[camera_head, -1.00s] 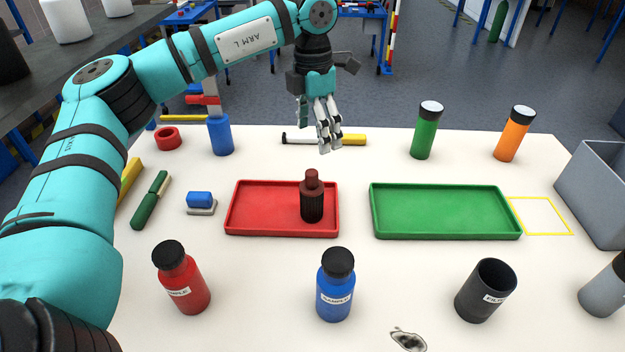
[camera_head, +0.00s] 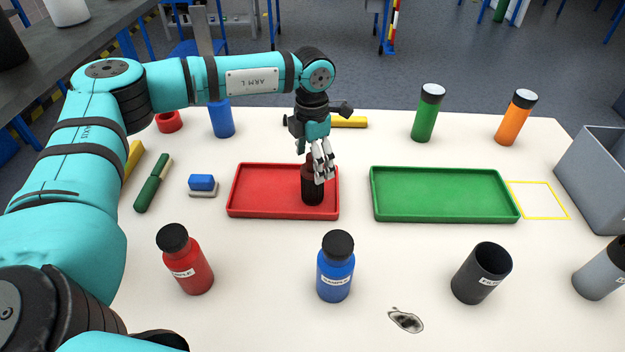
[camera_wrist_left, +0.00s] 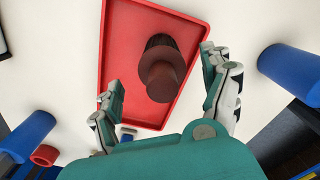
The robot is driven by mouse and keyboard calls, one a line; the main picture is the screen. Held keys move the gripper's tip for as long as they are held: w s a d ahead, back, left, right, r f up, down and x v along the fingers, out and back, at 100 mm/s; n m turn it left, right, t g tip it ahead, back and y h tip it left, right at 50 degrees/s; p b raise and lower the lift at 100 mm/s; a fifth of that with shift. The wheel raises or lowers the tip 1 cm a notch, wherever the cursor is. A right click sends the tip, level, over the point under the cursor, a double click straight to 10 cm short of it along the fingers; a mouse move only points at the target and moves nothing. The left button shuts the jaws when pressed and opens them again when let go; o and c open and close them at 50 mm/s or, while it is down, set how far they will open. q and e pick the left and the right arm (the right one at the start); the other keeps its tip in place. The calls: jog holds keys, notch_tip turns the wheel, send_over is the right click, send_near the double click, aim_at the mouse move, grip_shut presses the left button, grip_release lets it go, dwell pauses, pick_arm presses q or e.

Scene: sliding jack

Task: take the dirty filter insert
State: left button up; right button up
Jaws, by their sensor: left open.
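The dirty filter insert (camera_head: 312,190) is dark brown and pleated with a reddish-brown knob on top. It stands upright in the right part of the red tray (camera_head: 262,192). My left gripper (camera_head: 322,168) is at the insert's top in the head view and hides part of its knob. In the left wrist view the insert (camera_wrist_left: 163,70) lies between and beyond the two spread fingers (camera_wrist_left: 160,82), which are open and look clear of it. The green tray (camera_head: 445,195) is empty. A dark open filter cup (camera_head: 481,273) stands tilted-looking at the front right. My right gripper is not seen.
A red bottle (camera_head: 185,262) and a blue bottle (camera_head: 335,268) stand in front of the red tray. Green (camera_head: 427,115) and orange (camera_head: 515,120) bottles stand at the back. A grey bin (camera_head: 597,180) is at the right edge.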

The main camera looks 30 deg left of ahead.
aim_at(313, 172)
pick_arm(q)
jog(key=shift+d+f, duration=0.1)
jog(key=shift+f, duration=1.9)
jog(key=c, duration=1.3)
